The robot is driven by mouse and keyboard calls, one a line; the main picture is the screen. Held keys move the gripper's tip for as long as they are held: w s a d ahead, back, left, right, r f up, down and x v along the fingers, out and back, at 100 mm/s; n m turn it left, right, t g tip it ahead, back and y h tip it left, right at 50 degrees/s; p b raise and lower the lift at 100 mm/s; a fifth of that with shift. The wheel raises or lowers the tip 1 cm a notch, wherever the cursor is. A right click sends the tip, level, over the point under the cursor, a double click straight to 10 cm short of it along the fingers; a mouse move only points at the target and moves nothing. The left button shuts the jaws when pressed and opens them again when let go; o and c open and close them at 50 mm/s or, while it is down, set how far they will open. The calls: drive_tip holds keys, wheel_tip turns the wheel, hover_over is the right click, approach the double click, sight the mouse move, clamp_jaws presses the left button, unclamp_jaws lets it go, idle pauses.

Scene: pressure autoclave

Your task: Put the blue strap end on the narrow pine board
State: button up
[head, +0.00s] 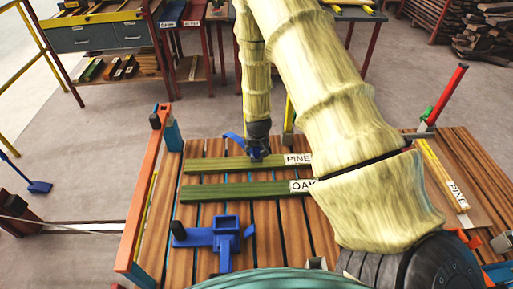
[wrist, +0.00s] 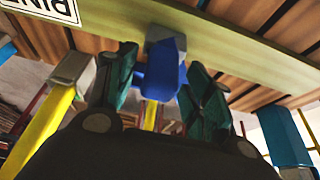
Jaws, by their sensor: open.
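A green-tinged board labelled PINE (head: 220,164) lies across the slatted bench. A blue piece (head: 256,153), apparently the strap end, is at this board under my gripper (head: 258,136). In the wrist view the blue piece (wrist: 158,82) stands between my open jaws (wrist: 162,64), its block end against or very near the PINE board (wrist: 225,38). I cannot tell whether the fingers touch it.
A board labelled OAK (head: 235,190) lies parallel in front of the first PINE board. A blue clamp (head: 226,238) sits at the front of the bench. An orange rail (head: 143,205) edges the left side; a red post (head: 450,95) rises at the right.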

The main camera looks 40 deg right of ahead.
drive_tip(key=shift+r, duration=0.25)
drive_tip(key=b+v, duration=0.3)
drive_tip(key=v, duration=0.8)
drive_tip(key=shift+s+r, duration=0.15)
drive_tip(key=shift+r, duration=0.2)
drive_tip(key=shift+a, duration=0.15)
